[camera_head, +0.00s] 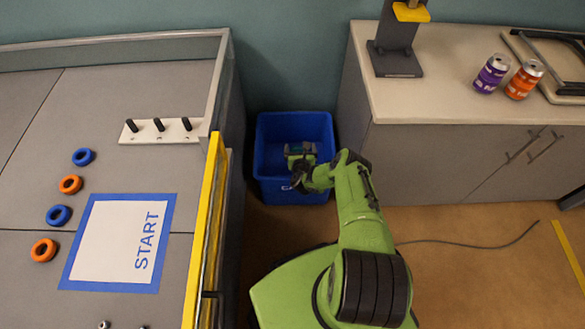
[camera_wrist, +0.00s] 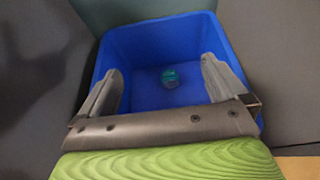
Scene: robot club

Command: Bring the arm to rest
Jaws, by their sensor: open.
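My gripper (camera_wrist: 163,92) is open, its two grey fingers spread wide over the blue bin in the wrist view. Nothing is between the fingers. In the head view my green arm reaches forward, and the gripper end is above the blue bin (camera_head: 266,185), which stands on the floor between the table and the counter. The bin also shows in the wrist view (camera_wrist: 140,45). In the head view the gripper's fingertips are mostly hidden by the wrist.
At left a grey table (camera_head: 30,190) with a yellow edge (camera_head: 206,230) holds a START sheet (camera_head: 115,240), several rings and a peg board (camera_head: 160,130). At right a counter (camera_head: 440,85) holds a purple can (camera_head: 491,74) and an orange can (camera_head: 524,79). A cable (camera_head: 470,245) lies on the floor.

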